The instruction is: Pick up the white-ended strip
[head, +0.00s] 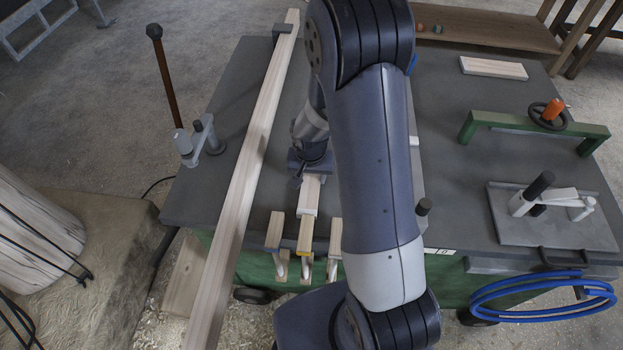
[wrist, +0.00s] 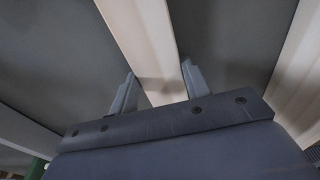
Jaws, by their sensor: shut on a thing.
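My gripper (head: 312,176) is shut on a pale wooden strip (head: 311,193) at the table's front part, left of my arm. The strip's near end looks whitish; its far part is hidden under my gripper. In the wrist view the strip (wrist: 143,35) runs between the two fingers of my gripper (wrist: 158,88), one on each side. I cannot tell whether the strip is clear of the surface beneath it.
Several short wooden pieces (head: 305,236) jut out at the table's front edge, just nearer than the strip. A long plank (head: 246,175) lies to the left. A clamp (head: 200,140) stands beyond it.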

